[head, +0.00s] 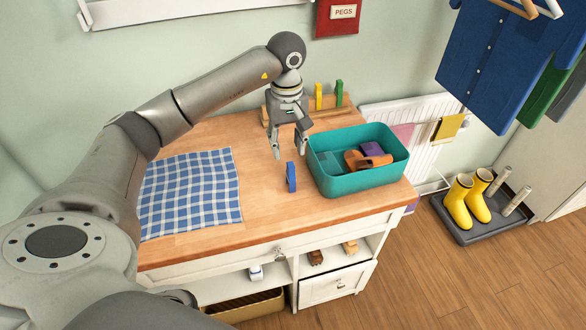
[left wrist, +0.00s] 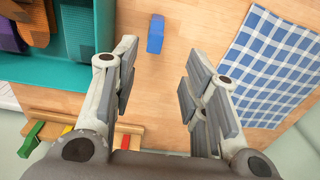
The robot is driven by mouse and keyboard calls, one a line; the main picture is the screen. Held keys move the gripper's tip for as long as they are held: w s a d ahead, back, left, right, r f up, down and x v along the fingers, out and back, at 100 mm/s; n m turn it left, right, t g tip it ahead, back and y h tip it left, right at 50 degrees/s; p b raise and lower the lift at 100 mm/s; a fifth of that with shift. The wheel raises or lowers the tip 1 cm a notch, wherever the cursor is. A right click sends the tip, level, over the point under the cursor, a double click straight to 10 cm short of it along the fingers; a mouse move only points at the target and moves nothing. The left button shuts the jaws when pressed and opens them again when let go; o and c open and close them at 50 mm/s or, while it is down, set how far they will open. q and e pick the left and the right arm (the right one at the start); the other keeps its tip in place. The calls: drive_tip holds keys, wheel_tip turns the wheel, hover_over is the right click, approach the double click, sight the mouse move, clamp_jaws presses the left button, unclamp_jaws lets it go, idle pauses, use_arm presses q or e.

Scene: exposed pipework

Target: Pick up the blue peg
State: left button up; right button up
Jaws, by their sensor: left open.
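The blue peg (head: 291,177) stands on the wooden tabletop, between the checked cloth and the teal bin. In the left wrist view the blue peg (left wrist: 156,34) shows beyond the fingertips, nearer the left finger's side. My left gripper (head: 289,147) is open and empty, pointing down above and slightly behind the peg, apart from it. Its two spread fingers also show in the left wrist view (left wrist: 160,75). My right gripper does not show.
The teal bin (head: 357,183) with several items stands just right of the peg. A blue checked cloth (head: 190,190) lies to the left. Behind, a wooden rack (head: 268,115) holds a yellow peg (head: 318,97) and a green peg (head: 339,93). The tabletop around the peg is clear.

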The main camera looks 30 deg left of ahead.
sight(291, 164)
use_arm(q)
drive_tip(key=shift+f, duration=0.95)
drive_tip(key=shift+d+f+p, duration=0.1)
drive_tip(key=shift+f+p, duration=0.2)
drive_tip(key=f+p, duration=0.1)
drive_tip(key=f, duration=0.1)
drive_tip(key=f+p, duration=0.1)
drive_tip(key=f, duration=0.1)
drive_tip(key=shift+d+p, duration=0.3)
drive_tip(key=shift+w+f, duration=0.1)
drive_tip(key=shift+f, duration=0.45)
drive_tip(key=c, duration=0.8)
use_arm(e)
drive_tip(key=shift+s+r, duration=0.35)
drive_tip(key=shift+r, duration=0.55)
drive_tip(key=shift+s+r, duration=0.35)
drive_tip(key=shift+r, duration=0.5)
